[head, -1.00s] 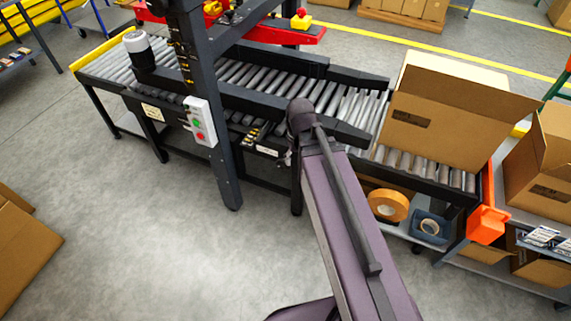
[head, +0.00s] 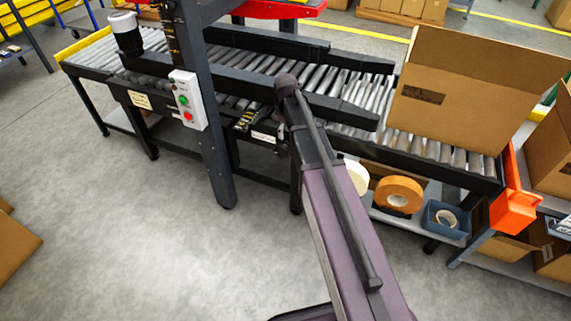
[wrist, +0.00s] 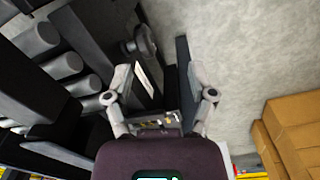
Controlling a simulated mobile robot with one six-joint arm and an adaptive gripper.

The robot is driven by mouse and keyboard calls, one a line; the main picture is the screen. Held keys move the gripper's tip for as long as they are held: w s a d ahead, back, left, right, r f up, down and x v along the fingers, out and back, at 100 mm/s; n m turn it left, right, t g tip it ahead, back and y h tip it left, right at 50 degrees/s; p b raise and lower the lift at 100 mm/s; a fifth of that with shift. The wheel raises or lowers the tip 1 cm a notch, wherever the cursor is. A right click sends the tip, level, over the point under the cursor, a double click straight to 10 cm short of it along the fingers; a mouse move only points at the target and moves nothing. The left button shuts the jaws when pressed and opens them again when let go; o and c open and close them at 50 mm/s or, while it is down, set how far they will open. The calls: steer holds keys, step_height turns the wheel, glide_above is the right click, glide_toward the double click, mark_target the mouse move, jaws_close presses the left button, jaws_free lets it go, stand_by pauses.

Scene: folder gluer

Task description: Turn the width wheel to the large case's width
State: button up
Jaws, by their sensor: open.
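A dark round knob on a short shaft (wrist: 145,40), which looks like the width wheel, sits at the side of the machine in the wrist view. A white label strip (wrist: 142,76) shows near the left finger. The large open cardboard case (head: 455,95) stands on the roller conveyor (head: 372,148) in the head view.
A grey upright post (head: 213,130) carries a control box (head: 187,100) with green and red buttons. Tape rolls (head: 398,195) and a blue tray (head: 445,219) lie on the lower shelf.

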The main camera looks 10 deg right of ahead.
steer(key=n+b, duration=0.2)
steer(key=b, duration=0.2)
glide_above(286, 155)
steer(key=w, duration=0.1)
step_height(286, 155, down, 5)
steer(key=shift+f, duration=0.15)
steer(key=shift+a+f, duration=0.1)
steer(key=shift+f, duration=0.05)
steer(key=f+b, duration=1.3)
steer(key=shift+w+d+f+b, duration=0.15)
steer(key=shift+d+f+b, duration=0.05)
steer(key=shift+d+b, duration=0.1)
stand_by(0.4)
jaws_close()
